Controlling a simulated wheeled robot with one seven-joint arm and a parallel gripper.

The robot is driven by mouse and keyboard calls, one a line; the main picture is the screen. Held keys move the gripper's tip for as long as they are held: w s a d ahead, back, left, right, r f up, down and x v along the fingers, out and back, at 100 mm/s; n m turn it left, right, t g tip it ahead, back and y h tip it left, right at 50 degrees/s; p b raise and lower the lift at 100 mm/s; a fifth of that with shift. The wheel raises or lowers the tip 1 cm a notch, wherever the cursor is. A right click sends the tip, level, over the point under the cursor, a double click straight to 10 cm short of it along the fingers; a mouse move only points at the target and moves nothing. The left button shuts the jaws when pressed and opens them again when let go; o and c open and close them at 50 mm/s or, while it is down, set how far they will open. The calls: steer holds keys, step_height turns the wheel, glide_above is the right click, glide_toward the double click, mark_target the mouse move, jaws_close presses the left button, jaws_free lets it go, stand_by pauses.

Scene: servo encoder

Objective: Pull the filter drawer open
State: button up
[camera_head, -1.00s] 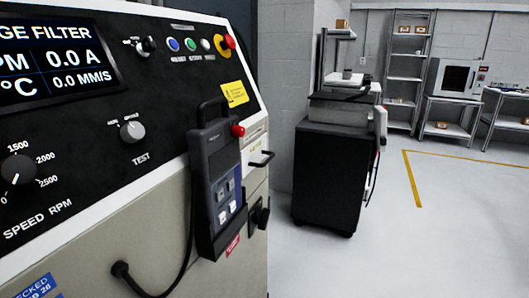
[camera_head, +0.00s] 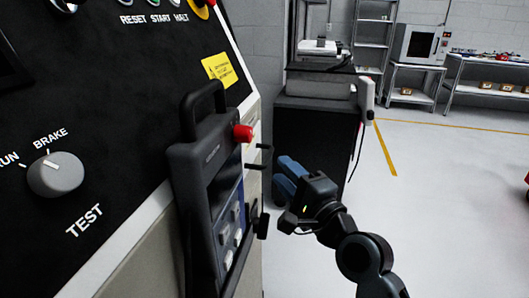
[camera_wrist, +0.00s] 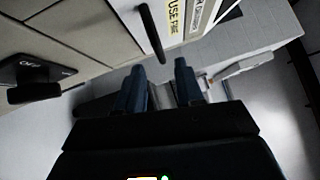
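The drawer front with its black bar handle is on the right side of the machine. In the head view the handle (camera_head: 265,150) sticks out past the machine's corner, and most of the drawer front is hidden. In the wrist view the handle (camera_wrist: 152,35) hangs just ahead of the fingertips, near the line between them. Beside it is a pale label strip (camera_wrist: 188,15), only partly readable. My gripper (camera_head: 283,170) has blue fingers pointing toward the machine's side. It also shows in the wrist view (camera_wrist: 159,66), open and empty, with a gap between the fingers.
A black rotary handle (camera_head: 262,225) sits lower on the same side and also shows in the wrist view (camera_wrist: 38,82). A pendant (camera_head: 210,190) hangs on the panel close to my gripper. A dark cart (camera_head: 318,130) stands behind. The floor to the right is clear.

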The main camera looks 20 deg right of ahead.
mark_target(269, 154)
steer(key=w, duration=0.2)
steer(key=w+p, duration=0.1)
steer(key=w, duration=0.1)
steer(key=w+a+r, duration=0.1)
steer(key=w, duration=0.2)
steer(key=shift+p, duration=0.3)
steer(key=shift+f, duration=0.1)
jaws_close()
